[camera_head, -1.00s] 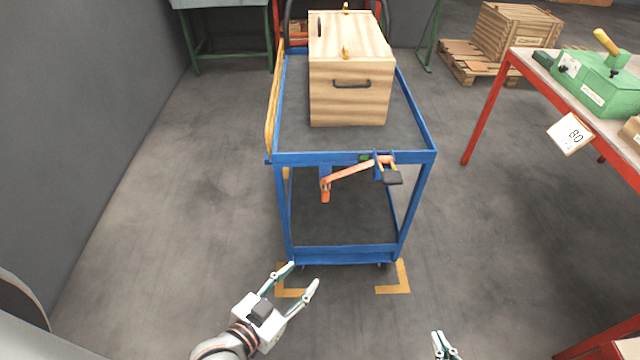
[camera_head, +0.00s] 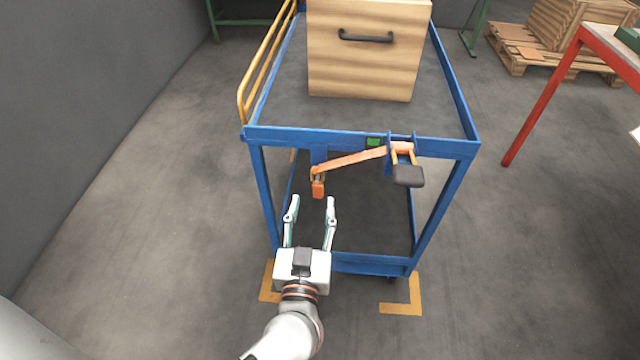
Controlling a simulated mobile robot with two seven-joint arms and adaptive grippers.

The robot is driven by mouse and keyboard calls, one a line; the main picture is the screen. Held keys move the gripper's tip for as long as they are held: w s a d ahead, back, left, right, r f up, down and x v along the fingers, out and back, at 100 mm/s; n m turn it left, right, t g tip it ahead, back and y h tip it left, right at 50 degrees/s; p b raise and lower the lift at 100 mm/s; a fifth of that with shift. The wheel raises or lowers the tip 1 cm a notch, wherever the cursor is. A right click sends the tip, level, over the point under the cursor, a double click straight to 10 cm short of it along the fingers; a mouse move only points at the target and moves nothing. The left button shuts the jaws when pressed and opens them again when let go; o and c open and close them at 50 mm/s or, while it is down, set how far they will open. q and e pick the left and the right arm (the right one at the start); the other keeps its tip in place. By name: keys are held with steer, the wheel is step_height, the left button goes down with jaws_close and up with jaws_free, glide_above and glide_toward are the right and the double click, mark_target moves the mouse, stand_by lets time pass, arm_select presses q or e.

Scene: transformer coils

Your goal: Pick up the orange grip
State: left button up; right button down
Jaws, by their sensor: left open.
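The orange grip (camera_head: 318,188) hangs at the left end of an orange bar (camera_head: 350,160) on the front of the blue cart (camera_head: 290,135). My left gripper (camera_head: 311,206) is open and empty. In the picture its fingertips are just below the grip, one to each side of it, and apart from it. How far in front of the grip they are is hard to tell. My right gripper does not show.
A wooden box (camera_head: 365,65) with a black handle stands on the cart. A black pad (camera_head: 408,176) sticks out at the bar's right end. A red-legged table (camera_head: 545,95) stands at the right, with a pallet (camera_head: 520,50) behind. Floor is clear left of the cart.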

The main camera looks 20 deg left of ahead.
mark_target(317, 188)
arm_select(q)
steer(key=b+x, duration=0.1)
steer(key=x, duration=0.4)
steer(key=shift+w+d+r+b, duration=0.15)
steer(key=shift+w+b, duration=0.1)
steer(key=shift+b, duration=0.1)
steer(key=shift+r, duration=0.15)
jaws_close()
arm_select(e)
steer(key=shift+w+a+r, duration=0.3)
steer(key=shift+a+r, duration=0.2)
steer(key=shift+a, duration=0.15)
